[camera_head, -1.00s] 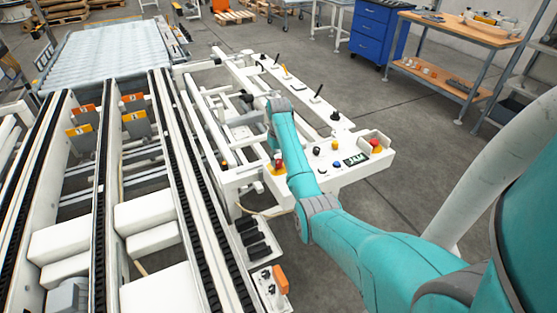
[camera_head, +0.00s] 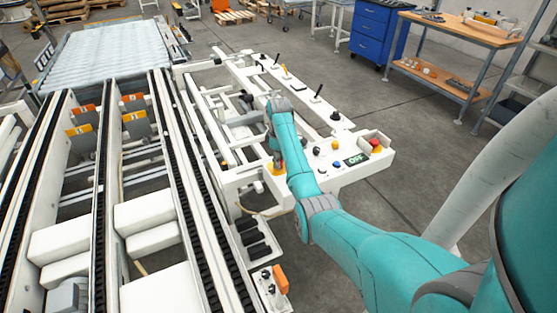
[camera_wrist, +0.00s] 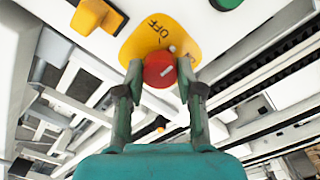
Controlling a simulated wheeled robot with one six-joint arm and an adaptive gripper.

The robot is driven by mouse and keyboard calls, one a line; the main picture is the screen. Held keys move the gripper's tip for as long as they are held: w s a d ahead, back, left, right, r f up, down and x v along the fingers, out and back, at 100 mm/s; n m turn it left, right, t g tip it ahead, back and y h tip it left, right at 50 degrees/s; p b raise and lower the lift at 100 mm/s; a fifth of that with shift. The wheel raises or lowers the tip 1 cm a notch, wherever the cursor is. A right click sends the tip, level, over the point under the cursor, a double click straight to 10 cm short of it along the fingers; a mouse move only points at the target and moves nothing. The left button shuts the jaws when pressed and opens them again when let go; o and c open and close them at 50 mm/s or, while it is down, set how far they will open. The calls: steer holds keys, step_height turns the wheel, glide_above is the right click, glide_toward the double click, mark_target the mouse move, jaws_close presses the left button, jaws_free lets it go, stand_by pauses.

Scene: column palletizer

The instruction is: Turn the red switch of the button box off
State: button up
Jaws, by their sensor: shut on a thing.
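The red switch (camera_wrist: 157,71) is a round red knob with a short white line, tilted up to the right in the wrist view. It sits on a yellow plate (camera_wrist: 145,40) marked OFF, on the white button box (camera_wrist: 185,12). My gripper (camera_wrist: 160,78) is shut on the red switch, one finger on either side.
Black levers (camera_head: 318,92) rise behind. Conveyor rails (camera_head: 185,150) run along the left. A yellow block (camera_wrist: 97,15) and a green button (camera_wrist: 226,3) are near the switch.

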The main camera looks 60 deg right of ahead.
steer(key=n, duration=0.4)
steer(key=shift+n, duration=0.3)
steer(key=n, duration=0.4)
stand_by(0.4)
steer(key=o, duration=1.2)
steer(key=shift+c, duration=0.2)
steer(key=shift+r, duration=3.7)
